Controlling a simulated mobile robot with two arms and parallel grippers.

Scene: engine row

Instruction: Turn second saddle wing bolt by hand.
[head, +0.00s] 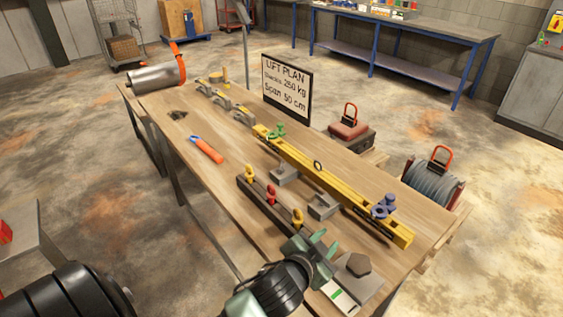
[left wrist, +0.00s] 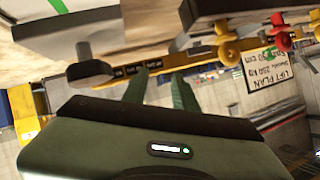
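A yellow beam (head: 330,178) lies along the workbench on grey blocks. A green saddle with a wing bolt (head: 277,131) sits near its far end. A blue-purple saddle with a wing bolt (head: 383,207) sits near its near right end. My left gripper (head: 322,244) is in front of the beam, left of and below the blue-purple saddle, and apart from it. In the left wrist view its two green fingers (left wrist: 160,90) stand apart with nothing between them. The yellow beam (left wrist: 135,68) passes behind them. My right gripper is not in view.
A dark rack (head: 262,202) with yellow and red shackles stands between the bench front and the beam. A grey block (head: 357,283) lies close to my left gripper. An orange-handled tool (head: 207,150) lies left. The lift plan sign (head: 287,88) stands behind the beam.

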